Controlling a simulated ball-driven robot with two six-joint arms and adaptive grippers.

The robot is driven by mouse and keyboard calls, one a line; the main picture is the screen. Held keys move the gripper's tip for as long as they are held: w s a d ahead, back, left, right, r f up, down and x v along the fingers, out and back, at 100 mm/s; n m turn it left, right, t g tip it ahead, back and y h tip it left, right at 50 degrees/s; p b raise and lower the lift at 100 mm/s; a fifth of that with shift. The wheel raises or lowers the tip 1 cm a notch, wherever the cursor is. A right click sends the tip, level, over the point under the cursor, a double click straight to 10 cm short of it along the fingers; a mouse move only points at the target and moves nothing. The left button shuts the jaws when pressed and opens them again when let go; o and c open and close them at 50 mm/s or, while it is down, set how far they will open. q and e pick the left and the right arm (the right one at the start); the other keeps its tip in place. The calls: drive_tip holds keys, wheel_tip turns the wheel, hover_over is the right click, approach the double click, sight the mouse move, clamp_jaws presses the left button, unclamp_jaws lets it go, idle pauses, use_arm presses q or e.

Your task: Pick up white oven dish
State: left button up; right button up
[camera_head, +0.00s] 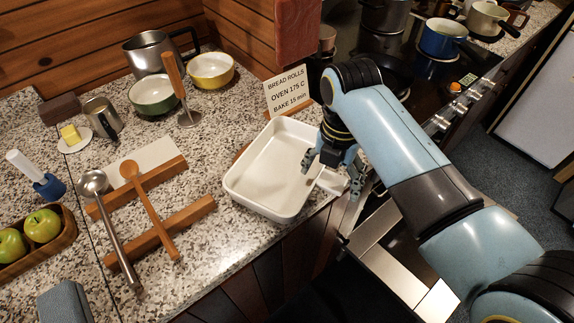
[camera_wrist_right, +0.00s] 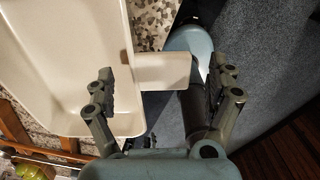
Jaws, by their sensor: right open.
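The white oven dish (camera_head: 262,188) sits empty on the speckled counter, close to its front edge. A flat white handle sticks out from its right side. My right gripper (camera_head: 331,174) is over that end of the dish, fingers pointing down. In the right wrist view the dish (camera_wrist_right: 65,60) fills the upper left, and its handle (camera_wrist_right: 165,72) shows between the two spread fingers of the right gripper (camera_wrist_right: 162,88). The gripper is open and holds nothing; I cannot tell whether a finger touches the dish. My left gripper is not in view.
A recipe sign (camera_head: 287,92) stands behind the dish. Wooden rails (camera_head: 160,232) with a ladle (camera_head: 110,225) and wooden spoon (camera_head: 150,210) lie to the left. Green (camera_head: 153,97) and yellow (camera_head: 211,72) bowls stand further back. The stove (camera_head: 400,75) is behind my right arm.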

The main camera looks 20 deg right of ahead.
drive_tip(key=shift+f, duration=0.55)
drive_tip(key=c, duration=1.8)
drive_tip(key=shift+r, duration=0.1)
